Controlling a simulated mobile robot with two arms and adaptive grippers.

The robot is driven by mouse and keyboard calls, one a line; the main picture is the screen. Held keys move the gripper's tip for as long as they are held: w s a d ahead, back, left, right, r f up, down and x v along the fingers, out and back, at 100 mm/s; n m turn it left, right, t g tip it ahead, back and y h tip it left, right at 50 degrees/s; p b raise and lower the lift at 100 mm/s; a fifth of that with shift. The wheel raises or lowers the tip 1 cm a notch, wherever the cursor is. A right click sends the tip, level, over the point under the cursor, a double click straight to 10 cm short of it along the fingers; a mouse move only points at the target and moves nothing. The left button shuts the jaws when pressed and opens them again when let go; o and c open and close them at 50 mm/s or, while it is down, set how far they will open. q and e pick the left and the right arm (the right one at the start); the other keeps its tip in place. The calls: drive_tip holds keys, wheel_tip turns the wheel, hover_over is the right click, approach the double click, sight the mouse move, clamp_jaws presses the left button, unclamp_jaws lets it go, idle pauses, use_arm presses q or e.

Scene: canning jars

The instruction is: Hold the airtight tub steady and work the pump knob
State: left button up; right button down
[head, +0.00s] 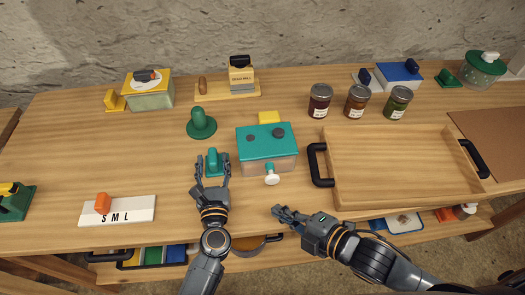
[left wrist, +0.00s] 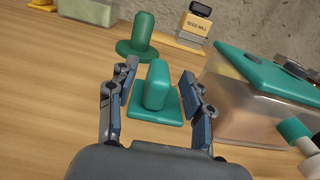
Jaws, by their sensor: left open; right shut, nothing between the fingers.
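The airtight tub (head: 268,157), a clear box with a teal lid, stands in the middle of the table. A white and teal pump knob (head: 272,175) sticks out at its front; it also shows at the right edge of the left wrist view (left wrist: 300,135). My left gripper (head: 212,165) is open left of the tub. Its fingers are either side of a teal upright block on a square base (left wrist: 156,88), apparently without gripping it. My right gripper (head: 280,211) is shut and empty near the table's front edge, below and apart from the pump knob.
A dark green round-based piece (head: 201,124) stands behind the teal block. A yellow block (head: 269,117) is behind the tub. A wooden tray (head: 400,200) with black handles lies close on the right. A white S M L plate (head: 140,213) is at front left; the table between is bare.

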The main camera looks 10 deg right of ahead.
use_arm(q)
drive_tip(key=s, duration=1.2)
